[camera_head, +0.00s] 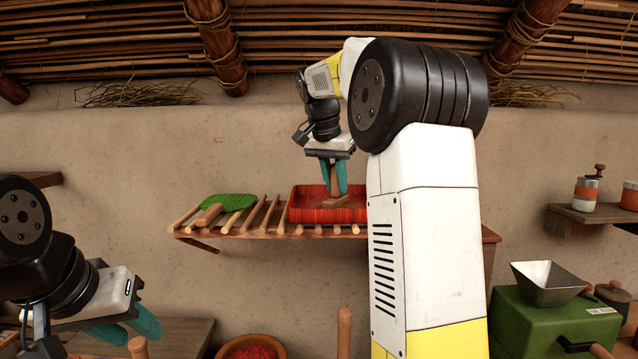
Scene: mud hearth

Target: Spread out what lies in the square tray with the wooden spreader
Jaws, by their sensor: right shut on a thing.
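The square red tray (302,216) sits on a slatted wooden shelf against the wall. My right gripper (334,188) is above the tray with its teal fingers shut on the handle of the wooden spreader (335,202). The spreader is upright, its flat foot low inside the tray. The tray's floor and whatever lies on it are hidden by the front wall, and my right arm covers the tray's right end. My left gripper (128,330) is low at the left, its teal fingers apart and nothing seen between them.
Below stand a bowl of red stuff (272,350), a wooden post (344,330) and a green box with a metal hopper (545,318). Jars (587,190) stand on a right shelf.

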